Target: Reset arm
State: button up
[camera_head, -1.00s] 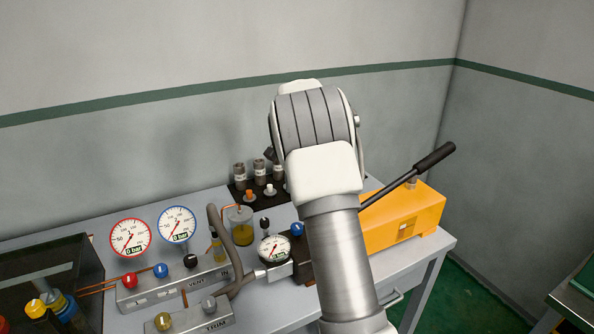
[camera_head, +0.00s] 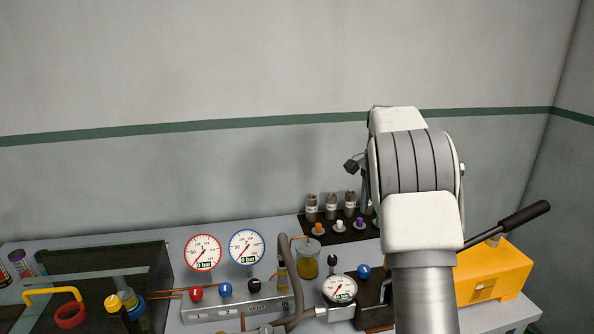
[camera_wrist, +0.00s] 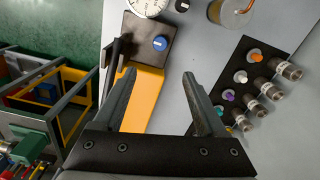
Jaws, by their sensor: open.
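My arm rises at the right of the head view and hides part of the bench behind it. My gripper (camera_wrist: 161,82) shows in the wrist view with its two dark fingers spread apart and nothing between them. It hangs over the bench, above the edge of the yellow pump box (camera_wrist: 143,98) and bare grey bench top. The yellow box (camera_head: 492,274) with its black-handled lever (camera_head: 525,214) also shows in the head view, right of my arm. The gripper itself is hidden in the head view.
Red and blue dial gauges (camera_head: 203,252) stand over a valve block (camera_head: 235,308). A smaller gauge (camera_head: 339,289) sits near a blue knob (camera_head: 364,271). A black rack (camera_head: 345,230) holds several fittings and coloured plugs. A dark bin (camera_head: 85,285) is at left.

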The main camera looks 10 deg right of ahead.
jog(key=s+a+r+n+t, duration=0.2)
jog(key=s+a+r+n, duration=0.25)
jog(key=s, duration=0.35)
jog(key=s+a+r+n+t, duration=0.1)
jog(key=s+a+r+n, duration=0.2)
jog(key=s+a+r, duration=0.4)
jog(key=s+a+f+n+t, duration=0.1)
jog(key=s+f+n, duration=0.1)
jog(key=s, duration=0.4)
jog(key=s+a+f+n, duration=0.2)
jog(key=s+n, duration=0.1)
jog(key=s, duration=0.3)
jog(key=s+a+f+n+t, duration=0.1)
jog(key=s+a+f+n, duration=0.1)
jog(key=s, duration=0.4)
jog(key=shift+n+t, duration=0.3)
jog(key=shift+n, duration=0.15)
jog(key=shift+a, duration=0.1)
